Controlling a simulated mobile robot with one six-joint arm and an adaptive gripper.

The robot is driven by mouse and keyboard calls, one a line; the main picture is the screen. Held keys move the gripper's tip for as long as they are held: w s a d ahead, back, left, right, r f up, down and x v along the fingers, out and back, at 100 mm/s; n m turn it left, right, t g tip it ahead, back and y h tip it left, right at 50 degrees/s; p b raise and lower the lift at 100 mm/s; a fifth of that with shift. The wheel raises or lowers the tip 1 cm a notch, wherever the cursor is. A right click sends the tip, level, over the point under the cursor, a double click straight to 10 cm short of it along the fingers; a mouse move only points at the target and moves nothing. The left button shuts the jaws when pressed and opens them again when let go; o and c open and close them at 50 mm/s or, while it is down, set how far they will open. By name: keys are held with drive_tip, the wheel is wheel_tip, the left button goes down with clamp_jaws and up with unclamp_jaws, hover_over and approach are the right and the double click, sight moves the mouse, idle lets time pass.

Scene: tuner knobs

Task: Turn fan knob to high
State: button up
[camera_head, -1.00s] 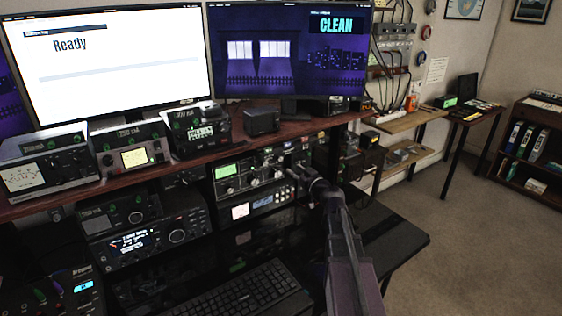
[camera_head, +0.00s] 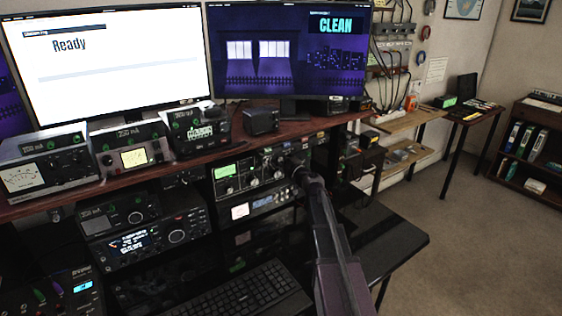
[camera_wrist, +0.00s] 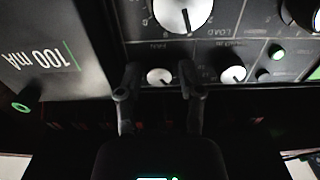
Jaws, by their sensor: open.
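The amplifier panel with several knobs (camera_head: 239,174) is on the lower shelf, in the middle of the head view. In the wrist view a small silver knob (camera_wrist: 160,76) lies between the two fingertips of my gripper (camera_wrist: 159,84). It looks like the fan knob, but its label is too small to read surely. My gripper is open, one finger on each side of this knob; I cannot tell whether either touches it. In the head view my gripper (camera_head: 296,164) is at the right end of the panel and hides part of it.
A large silver load knob (camera_wrist: 183,12) is just above the fingers in the wrist view. Another small knob (camera_wrist: 233,73) is close to the right finger. A grey box marked 100 mA (camera_wrist: 45,50) stands at the left. A keyboard (camera_head: 240,292) lies on the desk below.

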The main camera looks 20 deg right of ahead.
clamp_jaws()
drive_tip(key=shift+m, duration=0.4)
drive_tip(key=m, duration=0.6)
drive_tip(key=shift+m, duration=0.4)
drive_tip(key=m, duration=0.4)
drive_tip(key=shift+m, duration=2.2)
